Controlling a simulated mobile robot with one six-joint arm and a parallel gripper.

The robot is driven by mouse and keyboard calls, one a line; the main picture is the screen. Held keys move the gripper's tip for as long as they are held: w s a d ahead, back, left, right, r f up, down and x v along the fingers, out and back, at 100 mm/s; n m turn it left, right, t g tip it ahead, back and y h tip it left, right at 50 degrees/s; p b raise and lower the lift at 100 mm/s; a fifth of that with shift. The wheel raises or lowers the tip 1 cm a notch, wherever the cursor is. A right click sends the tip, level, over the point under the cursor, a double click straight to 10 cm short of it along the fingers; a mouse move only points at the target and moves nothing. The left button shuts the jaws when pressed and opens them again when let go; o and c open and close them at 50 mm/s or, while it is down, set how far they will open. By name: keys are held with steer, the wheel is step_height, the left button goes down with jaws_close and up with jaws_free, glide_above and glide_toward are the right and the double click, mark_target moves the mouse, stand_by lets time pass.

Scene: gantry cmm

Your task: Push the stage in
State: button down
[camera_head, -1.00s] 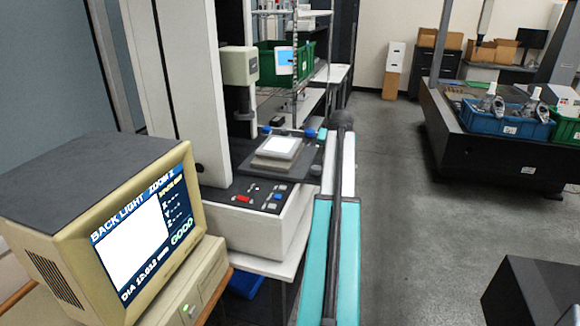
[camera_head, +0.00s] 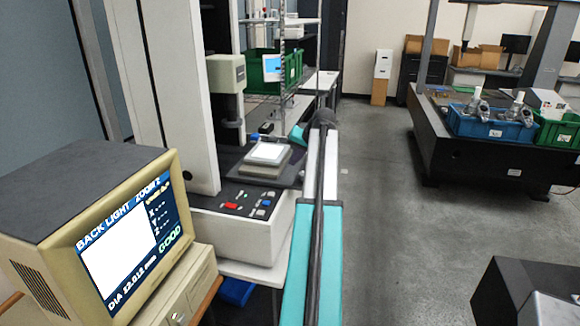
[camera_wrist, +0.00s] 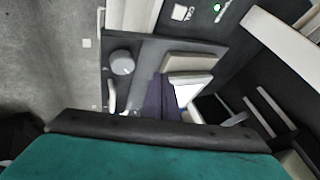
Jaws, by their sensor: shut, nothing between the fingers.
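The stage (camera_head: 266,164) is a grey block with a bright white top plate, on the dark bed of the measuring machine. It sits below the machine's lens head (camera_head: 226,74). In the wrist view the stage (camera_wrist: 193,62) shows as a pale block beside a white plate. My teal arm reaches along the right side of the machine, its far end beside the stage. My gripper (camera_wrist: 162,98) shows in the wrist view as a dark, closed shape close beside the stage. Whether it touches the stage cannot be told. In the head view the fingertips are not clear.
A beige monitor (camera_head: 120,235) stands at the front left. The control panel (camera_head: 248,201) with coloured buttons is in front of the stage. A grey round knob (camera_wrist: 122,62) is near the stage. Open floor (camera_head: 400,230) lies to the right, before a dark table (camera_head: 500,160) with bins.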

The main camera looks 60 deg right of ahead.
steer(key=p, duration=0.2)
glide_toward(281, 176)
steer(key=shift+x, duration=2.35)
steer(key=shift+s+a+f, duration=0.1)
